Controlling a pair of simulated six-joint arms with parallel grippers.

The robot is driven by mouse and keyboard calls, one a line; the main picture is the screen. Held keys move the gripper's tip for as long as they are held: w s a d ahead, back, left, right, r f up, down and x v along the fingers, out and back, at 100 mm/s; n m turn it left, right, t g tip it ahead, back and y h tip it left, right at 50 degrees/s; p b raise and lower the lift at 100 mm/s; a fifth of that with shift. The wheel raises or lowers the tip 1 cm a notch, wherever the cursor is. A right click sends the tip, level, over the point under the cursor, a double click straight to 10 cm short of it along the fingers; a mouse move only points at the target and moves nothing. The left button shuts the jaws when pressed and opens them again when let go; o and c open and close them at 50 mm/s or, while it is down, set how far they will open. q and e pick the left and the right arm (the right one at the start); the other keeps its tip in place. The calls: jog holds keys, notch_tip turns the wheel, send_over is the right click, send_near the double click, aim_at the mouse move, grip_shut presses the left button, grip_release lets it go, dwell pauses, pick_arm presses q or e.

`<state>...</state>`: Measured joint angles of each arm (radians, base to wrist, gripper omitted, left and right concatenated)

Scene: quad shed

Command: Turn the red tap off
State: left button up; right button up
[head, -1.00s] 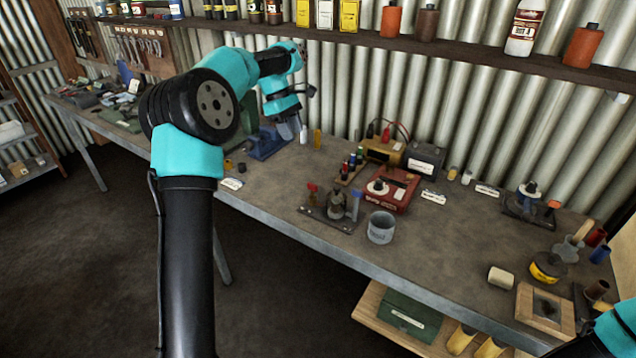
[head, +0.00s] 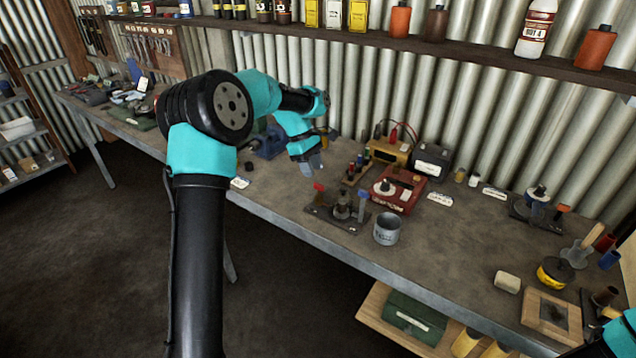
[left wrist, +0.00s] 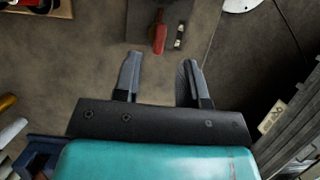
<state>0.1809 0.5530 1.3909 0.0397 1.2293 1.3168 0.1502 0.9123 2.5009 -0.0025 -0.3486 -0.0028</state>
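The red tap's handle (head: 320,188) stands on the left end of a dark plate (head: 335,222) on the bench, with a blue-handled tap (head: 363,203) at the right end and a grey fitting (head: 342,207) between. My left gripper (head: 314,166) points down above and just behind the red tap. In the left wrist view, my left gripper (left wrist: 160,72) is open and empty, and the red handle (left wrist: 159,38) lies beyond the fingertips, between their lines and not touching. My right arm shows only in the lower right corner; its gripper is out of sight.
A grey cup (head: 387,229) stands right of the plate. A red box (head: 398,190) and a wooden block with coloured posts (head: 355,172) stand behind. A blue vice (head: 268,142) is at the back left. The bench's front edge runs close below the plate.

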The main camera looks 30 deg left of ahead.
aim_at(319, 184)
pick_arm(q)
jog(key=shift+x, duration=2.75)
jog(key=shift+c, duration=0.3)
grip_shut()
